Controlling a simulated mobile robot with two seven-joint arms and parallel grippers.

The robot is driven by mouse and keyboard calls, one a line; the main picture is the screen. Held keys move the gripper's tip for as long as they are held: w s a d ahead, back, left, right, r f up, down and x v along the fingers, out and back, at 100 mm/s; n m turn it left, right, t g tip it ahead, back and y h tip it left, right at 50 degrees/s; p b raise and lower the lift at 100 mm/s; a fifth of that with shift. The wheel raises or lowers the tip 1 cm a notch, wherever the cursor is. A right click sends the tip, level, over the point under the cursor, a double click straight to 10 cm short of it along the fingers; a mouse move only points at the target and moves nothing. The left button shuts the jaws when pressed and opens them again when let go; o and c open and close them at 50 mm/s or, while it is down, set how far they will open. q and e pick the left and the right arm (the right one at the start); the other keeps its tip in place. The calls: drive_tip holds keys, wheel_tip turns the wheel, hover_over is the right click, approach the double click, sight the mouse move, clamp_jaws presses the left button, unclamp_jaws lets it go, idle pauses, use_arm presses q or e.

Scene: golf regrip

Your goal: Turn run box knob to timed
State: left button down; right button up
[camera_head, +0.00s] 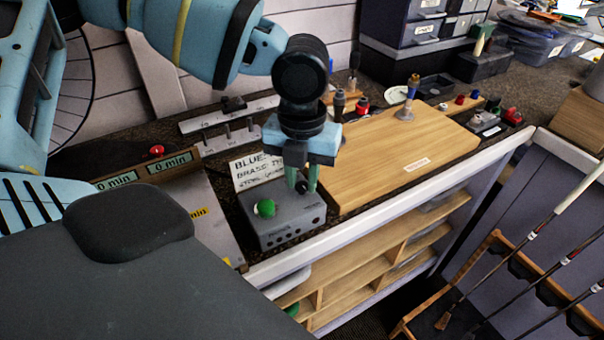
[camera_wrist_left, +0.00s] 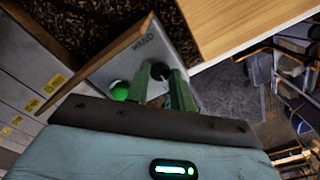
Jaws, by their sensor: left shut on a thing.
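The run box (camera_head: 285,228) is a small grey box on the workbench, with a round green button (camera_head: 265,208) on its left and a small black knob (camera_head: 303,187) on its right. My left gripper (camera_head: 304,180) points down from above, its green fingers at the knob. In the left wrist view the fingers (camera_wrist_left: 165,78) are closed around the black knob (camera_wrist_left: 160,72), beside the green button (camera_wrist_left: 120,91). The fingers partly hide the knob, and I cannot read its setting. My right gripper is not in view.
A handwritten card (camera_head: 257,170) stands behind the box. A wooden board (camera_head: 400,160) lies to the right with small fittings behind it. Timer displays (camera_head: 172,164) are at the left. Golf clubs (camera_head: 520,265) rest in a rack at the right.

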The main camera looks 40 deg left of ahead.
sight(302, 185)
use_arm(q)
drive_tip(key=c, duration=1.2)
unclamp_jaws()
drive_tip(key=shift+c, duration=0.2)
drive_tip(key=shift+r, duration=3.9)
